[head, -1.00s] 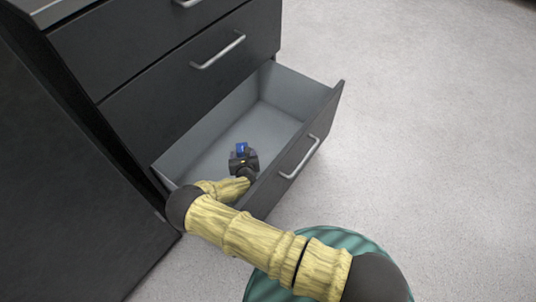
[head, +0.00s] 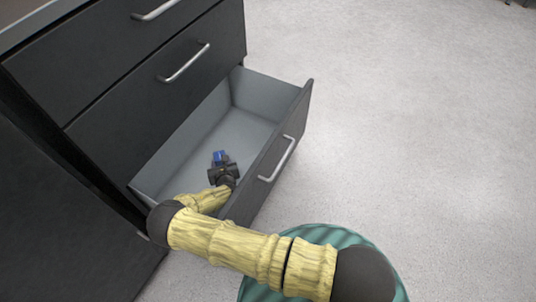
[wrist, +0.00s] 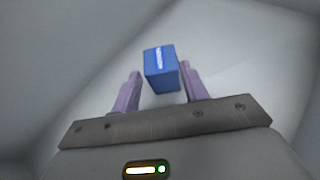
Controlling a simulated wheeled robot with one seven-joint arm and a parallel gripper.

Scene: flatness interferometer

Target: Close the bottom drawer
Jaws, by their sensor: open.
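The bottom drawer (head: 297,110) of the dark cabinet is pulled out, with a grey inside and a silver bar handle (head: 277,159) on its dark front. My gripper (head: 221,158) is over the drawer's inside, behind its front panel. In the wrist view my gripper (wrist: 160,84) is open, its two purple fingers apart. A small blue block (wrist: 160,68) with a white mark shows at and between the fingertips; blue also shows at the gripper in the head view (head: 220,156). I cannot tell whether the fingers touch the block.
Two closed drawers with silver handles are above, the middle one (head: 150,95) directly over the open drawer. The pale carpet floor (head: 420,130) is clear to the right. My arm reaches over the drawer's near side.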

